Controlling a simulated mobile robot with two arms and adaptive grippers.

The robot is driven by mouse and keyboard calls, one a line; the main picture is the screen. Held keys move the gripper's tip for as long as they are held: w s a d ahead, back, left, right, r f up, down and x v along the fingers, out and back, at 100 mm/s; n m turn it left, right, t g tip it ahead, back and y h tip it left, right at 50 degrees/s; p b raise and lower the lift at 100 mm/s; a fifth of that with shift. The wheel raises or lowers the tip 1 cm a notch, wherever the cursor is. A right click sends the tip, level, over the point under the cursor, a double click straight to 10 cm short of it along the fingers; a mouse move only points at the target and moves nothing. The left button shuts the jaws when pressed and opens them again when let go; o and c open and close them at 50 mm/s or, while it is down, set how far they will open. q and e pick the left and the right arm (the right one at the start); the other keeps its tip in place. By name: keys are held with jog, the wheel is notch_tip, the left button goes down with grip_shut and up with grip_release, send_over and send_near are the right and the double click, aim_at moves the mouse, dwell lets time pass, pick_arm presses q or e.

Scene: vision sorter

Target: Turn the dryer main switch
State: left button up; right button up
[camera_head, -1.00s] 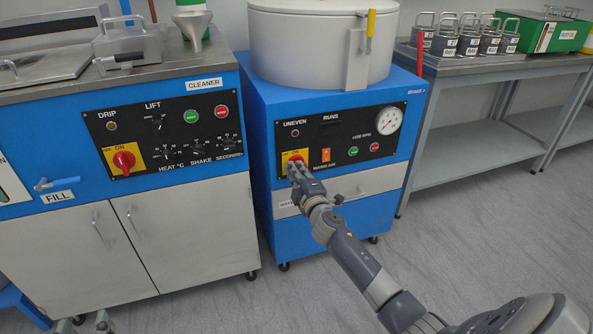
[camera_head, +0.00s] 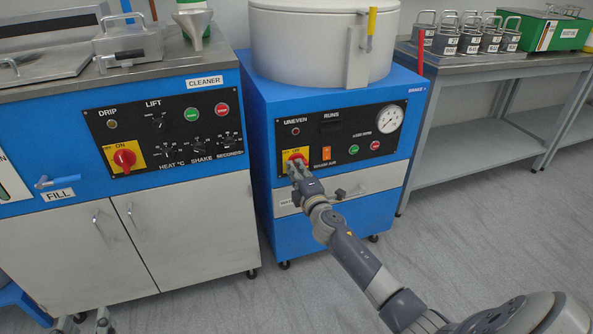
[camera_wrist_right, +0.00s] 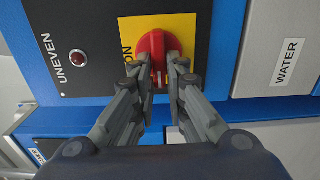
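The dryer (camera_head: 258,120) is the blue machine with the round pale drum, in the middle of the head view. Its main switch (camera_head: 292,157) is a red knob on a yellow plate at the left of the black panel. In the right wrist view, the red knob (camera_wrist_right: 153,44) is partly hidden by my fingers. My right gripper (camera_head: 296,168) is at the switch, and its fingers (camera_wrist_right: 168,68) are closed in on both sides of the knob's grip. My left gripper (camera_head: 84,322) is low at the bottom left, with its fingertips apart, empty and away from the dryer.
The cleaner (camera_head: 50,140) stands left of the dryer with a similar red switch (camera_head: 124,158). A drawer handle (camera_head: 340,194) sits below the dryer panel. A metal table (camera_head: 480,66) with several weights and a green box (camera_head: 550,32) is at right. The floor in front is clear.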

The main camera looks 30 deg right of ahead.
jog(key=shift+o, duration=1.1)
jog(key=v, duration=1.2)
jog(key=shift+a, duration=0.1)
